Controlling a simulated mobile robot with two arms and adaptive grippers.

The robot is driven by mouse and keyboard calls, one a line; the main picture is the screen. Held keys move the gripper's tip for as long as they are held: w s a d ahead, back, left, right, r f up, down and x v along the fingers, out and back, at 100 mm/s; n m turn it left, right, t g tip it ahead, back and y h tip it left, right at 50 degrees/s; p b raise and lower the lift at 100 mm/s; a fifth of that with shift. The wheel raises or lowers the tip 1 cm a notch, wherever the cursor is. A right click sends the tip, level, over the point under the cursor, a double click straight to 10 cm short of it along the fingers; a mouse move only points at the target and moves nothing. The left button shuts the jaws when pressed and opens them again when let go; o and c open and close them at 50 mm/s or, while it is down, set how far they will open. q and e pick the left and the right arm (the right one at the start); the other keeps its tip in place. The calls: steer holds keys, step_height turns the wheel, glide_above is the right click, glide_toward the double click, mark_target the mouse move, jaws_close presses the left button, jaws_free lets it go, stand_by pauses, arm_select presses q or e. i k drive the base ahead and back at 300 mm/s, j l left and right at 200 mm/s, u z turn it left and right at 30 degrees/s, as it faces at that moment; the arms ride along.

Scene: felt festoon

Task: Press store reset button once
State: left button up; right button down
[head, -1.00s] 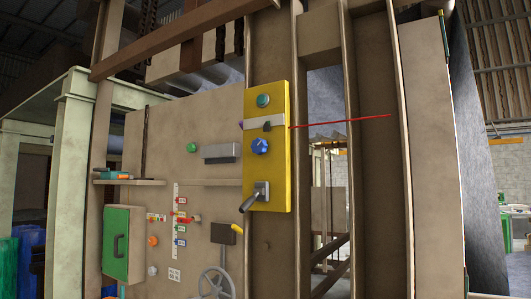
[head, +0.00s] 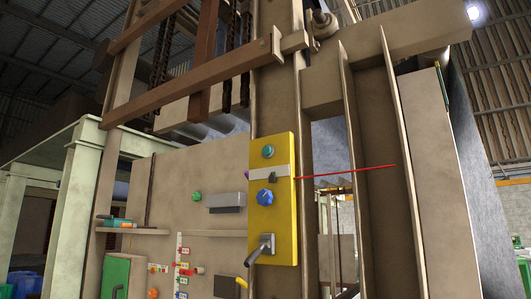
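A yellow control panel (head: 284,225) is mounted upright on a brown column. It carries a round green button (head: 268,152) at the top, a blue lobed knob (head: 265,198) in the middle and a grey lever (head: 264,247) at the bottom. A grey strip with a small dark part (head: 273,177) lies between the button and the knob. To the left, a green knob or button (head: 196,196) sits on the beige board. No readable label shows which one is the store reset button. Neither of my grippers is in view.
A thin red rod or line (head: 350,171) sticks out to the right from the panel. A grey box (head: 226,200), a shelf with small items (head: 130,230) and a green cabinet door (head: 115,275) are to the left. Brown beams (head: 180,66) cross above.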

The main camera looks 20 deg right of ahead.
mark_target(267, 150)
steer(key=i+j, duration=1.05)
steer(key=i+z, duration=0.1)
steer(key=z, duration=1.65)
